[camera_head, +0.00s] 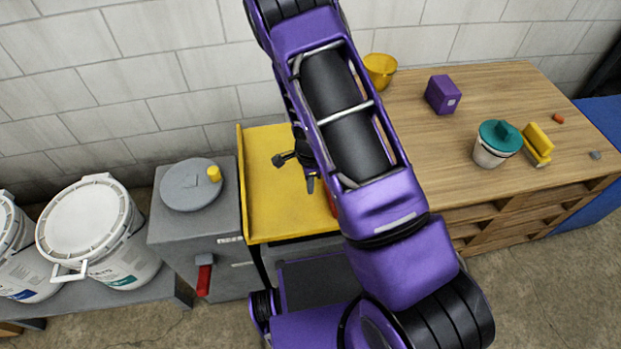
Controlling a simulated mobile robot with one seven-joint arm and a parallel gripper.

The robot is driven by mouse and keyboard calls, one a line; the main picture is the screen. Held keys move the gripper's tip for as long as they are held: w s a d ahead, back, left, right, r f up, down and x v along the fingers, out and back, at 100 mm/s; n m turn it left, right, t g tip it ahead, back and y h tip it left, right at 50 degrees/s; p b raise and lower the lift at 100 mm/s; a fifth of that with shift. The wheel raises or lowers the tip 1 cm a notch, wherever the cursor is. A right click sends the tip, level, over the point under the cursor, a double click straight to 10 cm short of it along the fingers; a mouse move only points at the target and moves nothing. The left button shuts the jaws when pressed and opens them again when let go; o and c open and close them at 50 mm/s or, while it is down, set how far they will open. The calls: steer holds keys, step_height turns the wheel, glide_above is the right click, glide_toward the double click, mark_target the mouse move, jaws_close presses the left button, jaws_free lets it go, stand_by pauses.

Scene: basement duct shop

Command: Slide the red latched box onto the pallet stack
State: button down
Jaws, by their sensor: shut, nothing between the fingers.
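A small strip of something red (331,203) shows on the yellow tabletop (262,190) beside my arm. It may be the red latched box, but my arm hides most of it and no latch shows. The pallet stack appears to be the wooden, slatted block (420,135) at right, with a broad plank top and open gaps in its front. My gripper (310,184) is above the yellow top, just left of the red strip. It is shut and empty, and partly hidden by my arm. I cannot tell whether it touches the red thing.
The wooden top carries a yellow cup (379,70), purple box (443,95), teal-lidded tub (496,144), yellow item (538,144) and small bits. A grey cabinet (200,235) with a red handle (204,279) adjoins the yellow top. White buckets (95,232) stand at left.

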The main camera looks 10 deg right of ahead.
steer(key=f, duration=0.5)
steer(key=shift+d+f, duration=0.1)
steer(key=shift+d, duration=1.9)
steer(key=d+b, duration=0.8)
steer(key=d, duration=2.1)
steer(key=shift+b, duration=0.35)
steer(key=shift+a, duration=0.15)
